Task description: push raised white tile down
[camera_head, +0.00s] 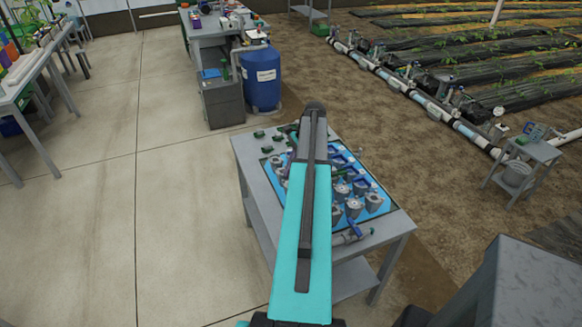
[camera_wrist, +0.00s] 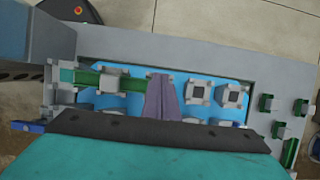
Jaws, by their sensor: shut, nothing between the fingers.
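My gripper (camera_wrist: 161,80) is shut and empty in the wrist view, its fingertips over the blue panel (camera_wrist: 208,76). The panel lies in the top of a grey table and also shows in the head view (camera_head: 377,188). Pale grey square fittings with dark centres, one of them (camera_wrist: 233,96), sit on the panel to the right of the fingers. A green pipe (camera_wrist: 137,84) runs left of the fingers. I cannot pick out a raised white tile in either view. My arm hides the middle of the panel in the head view. I cannot tell whether the fingertips touch anything.
The grey table (camera_head: 248,165) has loose green fittings (camera_head: 259,134) at its far left corner. A grey pipe with a blue handle (camera_head: 352,234) lies at its near edge. A blue barrel (camera_head: 261,82) stands beyond.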

